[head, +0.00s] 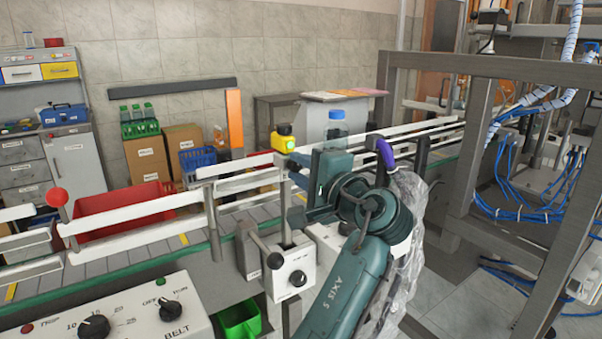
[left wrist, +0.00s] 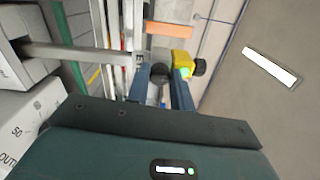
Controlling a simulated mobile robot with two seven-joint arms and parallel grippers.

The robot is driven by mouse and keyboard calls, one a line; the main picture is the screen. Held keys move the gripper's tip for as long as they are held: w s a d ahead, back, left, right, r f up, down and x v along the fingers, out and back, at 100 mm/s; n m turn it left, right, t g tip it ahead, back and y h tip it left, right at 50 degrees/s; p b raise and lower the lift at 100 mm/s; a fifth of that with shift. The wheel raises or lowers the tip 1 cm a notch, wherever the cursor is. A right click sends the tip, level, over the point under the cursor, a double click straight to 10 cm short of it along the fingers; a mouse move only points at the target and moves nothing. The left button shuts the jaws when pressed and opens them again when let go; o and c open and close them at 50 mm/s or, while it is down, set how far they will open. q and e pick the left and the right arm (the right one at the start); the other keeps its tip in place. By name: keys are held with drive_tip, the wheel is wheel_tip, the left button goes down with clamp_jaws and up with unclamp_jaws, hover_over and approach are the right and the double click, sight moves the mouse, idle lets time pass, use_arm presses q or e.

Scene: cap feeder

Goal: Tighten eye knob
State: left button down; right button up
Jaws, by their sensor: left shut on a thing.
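A yellow sensor housing with a black part on top (head: 283,140) stands above the conveyor rail in the head view. It also shows in the left wrist view (left wrist: 181,58), with a black knob-like part at its right. A dark round knob (left wrist: 160,73) sits between the two blue fingers of my left gripper (left wrist: 161,82). My left gripper (head: 296,163) is just below and right of the yellow housing in the head view, shut on the knob. The knob is hidden in the head view, and its thread cannot be seen. My right gripper is not in view.
White guide rails (head: 140,208) run along the conveyor close to my left gripper. A white box with a black dial (head: 297,279) stands just below it. A grey metal frame (head: 470,68) fills the right side. A red bin (head: 125,205) lies behind the conveyor.

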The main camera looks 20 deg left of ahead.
use_arm(q)
drive_tip(key=shift+n, duration=0.7)
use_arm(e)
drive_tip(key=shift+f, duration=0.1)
use_arm(q)
drive_tip(key=c, duration=1.2)
unclamp_jaws()
